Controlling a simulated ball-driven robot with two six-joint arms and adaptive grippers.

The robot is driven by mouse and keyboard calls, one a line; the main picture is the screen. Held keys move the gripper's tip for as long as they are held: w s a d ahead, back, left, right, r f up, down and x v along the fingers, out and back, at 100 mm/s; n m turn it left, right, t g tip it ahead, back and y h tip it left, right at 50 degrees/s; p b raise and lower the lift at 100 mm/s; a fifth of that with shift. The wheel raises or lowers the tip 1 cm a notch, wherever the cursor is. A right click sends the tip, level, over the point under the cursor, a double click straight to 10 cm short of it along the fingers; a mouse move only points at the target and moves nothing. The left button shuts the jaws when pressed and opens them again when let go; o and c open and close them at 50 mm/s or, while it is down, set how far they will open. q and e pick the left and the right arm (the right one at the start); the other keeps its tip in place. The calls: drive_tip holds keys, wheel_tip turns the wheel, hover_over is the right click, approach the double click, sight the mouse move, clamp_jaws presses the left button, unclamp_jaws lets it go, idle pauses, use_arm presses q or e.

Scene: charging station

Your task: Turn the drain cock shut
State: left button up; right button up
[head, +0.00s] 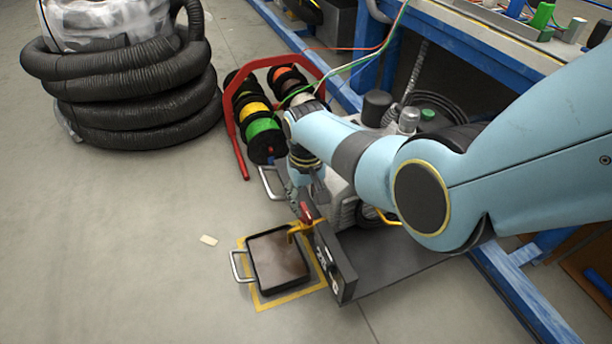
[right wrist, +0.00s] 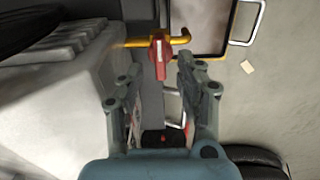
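The drain cock has a red handle (head: 306,212) on a yellow pipe (head: 294,232) beside a dark upright panel (head: 332,262). In the right wrist view, the red handle (right wrist: 160,56) lies across the yellow pipe (right wrist: 134,42), just ahead of my fingertips. My right gripper (right wrist: 160,70) is open, with one finger on each side of the handle's line; it appears empty. In the head view my right gripper (head: 303,192) is just above the handle, partly hidden by my arm. My left gripper is not in view.
A dark drain pan (head: 255,265) with brownish contents sits on a yellow-marked floor square (head: 262,301) under the spout. A red rack of cable spools (head: 242,171) stands behind. A black coiled hose (head: 150,115) is at the upper left. The floor on the left is mostly clear.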

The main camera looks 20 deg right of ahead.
sight(306, 211)
wheel_tip(306, 211, up, 9)
idle(0.3)
drive_tip(key=shift+f, duration=0.2)
